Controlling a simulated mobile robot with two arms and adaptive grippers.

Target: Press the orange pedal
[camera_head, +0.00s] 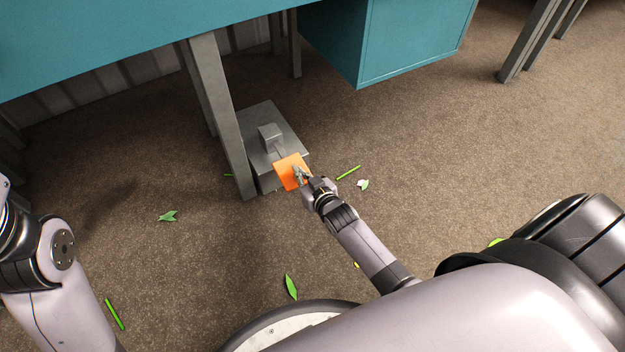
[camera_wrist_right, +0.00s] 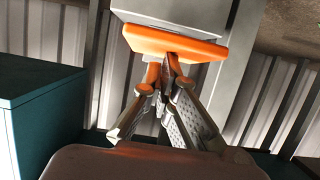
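The orange pedal (camera_head: 286,171) is a flat square plate on the front of a grey metal box (camera_head: 258,160) on the floor, beside a grey table leg. My right gripper (camera_head: 300,174) is at the pedal's right part and overlaps it in the head view. In the right wrist view, the pedal (camera_wrist_right: 145,40) is just beyond the fingertips (camera_wrist_right: 170,62), which come together with nothing seen between them. The tips look close to or against the pedal; I cannot tell whether they touch it. My left arm shows at the lower left, its gripper out of frame.
The grey table leg (camera_head: 221,120) stands just left of the box. A teal tabletop (camera_head: 120,35) and teal cabinet (camera_head: 410,45) overhang behind. Leaves (camera_head: 291,287) and green stem pieces (camera_head: 349,172) lie on the brown carpet. The floor to the right is mostly free.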

